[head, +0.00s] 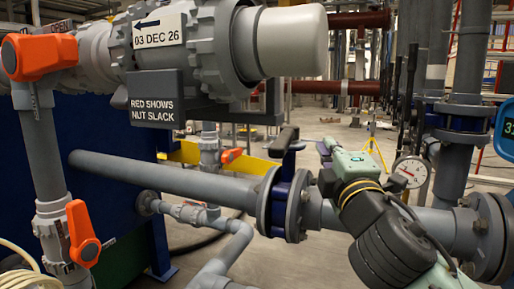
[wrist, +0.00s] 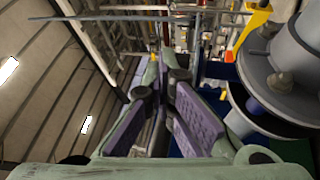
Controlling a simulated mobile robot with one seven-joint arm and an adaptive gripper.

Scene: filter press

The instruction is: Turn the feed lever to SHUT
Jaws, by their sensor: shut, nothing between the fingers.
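A dark lever handle (head: 284,141) sits on a blue valve (head: 289,180) between grey flanges in the large pipe. No label on it is readable, and I cannot tell its set position. My gripper (head: 325,148) is pale green and stands just right of this handle, apparently apart from it. In the wrist view my gripper (wrist: 165,65) has its purple-padded fingers converging at the tips, shut with nothing between them. The lever is not clearly seen in the wrist view.
A round gauge (head: 411,171) is right of my gripper. A large flange (wrist: 270,85) is close on the right in the wrist view.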

